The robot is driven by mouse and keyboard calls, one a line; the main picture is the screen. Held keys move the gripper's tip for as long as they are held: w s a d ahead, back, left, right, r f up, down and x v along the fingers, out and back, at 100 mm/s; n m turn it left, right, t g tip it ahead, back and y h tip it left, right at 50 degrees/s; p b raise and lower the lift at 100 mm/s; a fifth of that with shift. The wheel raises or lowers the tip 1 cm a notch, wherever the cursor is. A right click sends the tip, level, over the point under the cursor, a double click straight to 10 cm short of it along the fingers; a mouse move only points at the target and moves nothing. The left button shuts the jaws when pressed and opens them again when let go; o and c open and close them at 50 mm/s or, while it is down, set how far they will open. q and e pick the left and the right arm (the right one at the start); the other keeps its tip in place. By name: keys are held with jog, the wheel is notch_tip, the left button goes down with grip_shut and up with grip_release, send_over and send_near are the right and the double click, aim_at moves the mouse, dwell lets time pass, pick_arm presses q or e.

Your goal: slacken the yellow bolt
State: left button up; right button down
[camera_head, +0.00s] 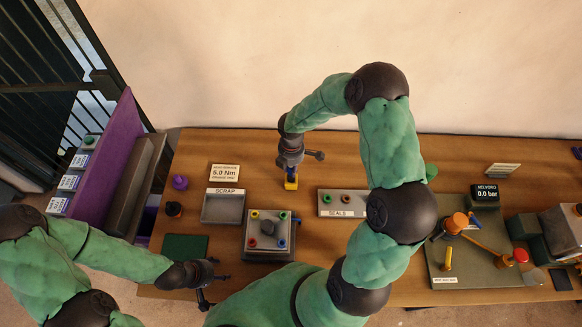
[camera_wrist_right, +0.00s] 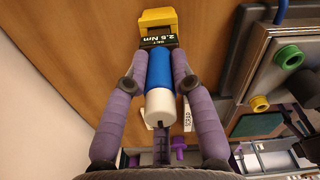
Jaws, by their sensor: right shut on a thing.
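The yellow bolt (camera_head: 254,214) sits at the top left corner of a grey square block (camera_head: 262,231); it also shows at the right of the right wrist view (camera_wrist_right: 260,103). My right gripper (camera_head: 291,168) is shut on a driver tool (camera_head: 291,183), behind and to the right of the yellow bolt and apart from it. In the right wrist view the tool (camera_wrist_right: 159,70) has a white end, a blue handle, a yellow head and a label reading 2.5 Nm. My left gripper (camera_head: 218,272) is at the table's front, left of the block; its finger opening is unclear.
Green (camera_head: 283,215), blue (camera_head: 282,244) and red (camera_head: 252,245) bolts surround a dark knob on the block. A scrap tray (camera_head: 222,209) is left, a seals tray (camera_head: 343,211) right. A 5.0 Nm sign (camera_head: 224,172) stands behind. My right arm crosses the table's middle.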

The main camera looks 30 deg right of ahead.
jog(key=shift+d+f+b, duration=0.1)
jog(key=shift+f+b, duration=0.35)
jog(key=shift+f, duration=0.2)
jog(key=c, duration=1)
grip_release()
jog(key=shift+o, duration=0.2)
jog(key=shift+d+r, duration=0.1)
jog(key=shift+r, duration=3.9)
jog(key=shift+r, duration=0.15)
